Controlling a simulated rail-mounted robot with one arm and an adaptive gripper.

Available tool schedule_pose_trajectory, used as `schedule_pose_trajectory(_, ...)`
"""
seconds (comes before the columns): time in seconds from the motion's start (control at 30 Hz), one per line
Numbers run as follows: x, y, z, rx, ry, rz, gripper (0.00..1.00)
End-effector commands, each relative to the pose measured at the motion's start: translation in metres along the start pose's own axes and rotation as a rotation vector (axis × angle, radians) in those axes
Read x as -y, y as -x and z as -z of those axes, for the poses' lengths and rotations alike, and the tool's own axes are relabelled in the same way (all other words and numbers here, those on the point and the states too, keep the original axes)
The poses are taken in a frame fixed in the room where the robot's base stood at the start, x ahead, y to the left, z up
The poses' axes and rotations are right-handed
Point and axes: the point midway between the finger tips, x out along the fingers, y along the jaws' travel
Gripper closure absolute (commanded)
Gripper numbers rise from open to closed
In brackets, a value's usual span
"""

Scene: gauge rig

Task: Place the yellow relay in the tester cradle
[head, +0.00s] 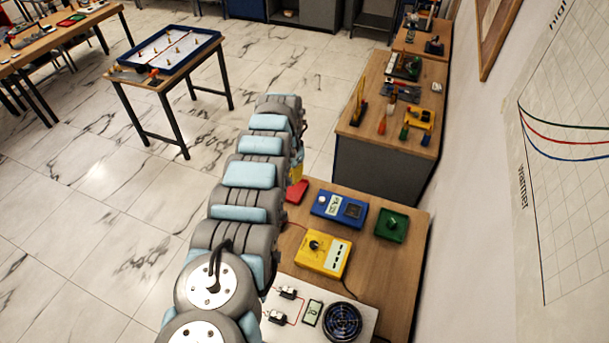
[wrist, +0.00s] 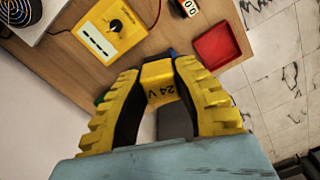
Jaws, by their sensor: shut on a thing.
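The yellow relay (wrist: 158,82), marked "24 V", is between the two yellow ribbed fingers of my gripper (wrist: 160,85) in the wrist view. The gripper is shut on it. In the head view my arm hides most of the gripper; a bit of yellow (head: 296,172) shows beside the arm, above the table's far left edge. The blue unit (head: 325,204) has a display and a dark square socket (head: 353,211), which looks like the tester cradle. It stands to the right of the gripper. In the wrist view the relay and fingers hide most of it.
A red tray (head: 297,191) lies left of the blue unit; it also shows in the wrist view (wrist: 217,50). A yellow box with a knob (head: 323,255) is nearer, with a cable. A green tray (head: 391,225) is at right. A white board with a fan (head: 342,321) is in front.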

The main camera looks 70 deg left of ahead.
Motion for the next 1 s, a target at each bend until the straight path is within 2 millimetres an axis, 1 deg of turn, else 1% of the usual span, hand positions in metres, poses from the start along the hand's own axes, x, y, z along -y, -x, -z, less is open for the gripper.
schedule_pose_trajectory(0.2,0.002,0.0,-0.006,0.006,0.013,-0.003,1.0)
schedule_pose_trajectory(0.5,0.007,0.003,-0.004,0.002,0.021,0.003,1.0)
schedule_pose_trajectory(1.0,0.014,0.003,-0.01,0.009,0.04,0.007,1.0)
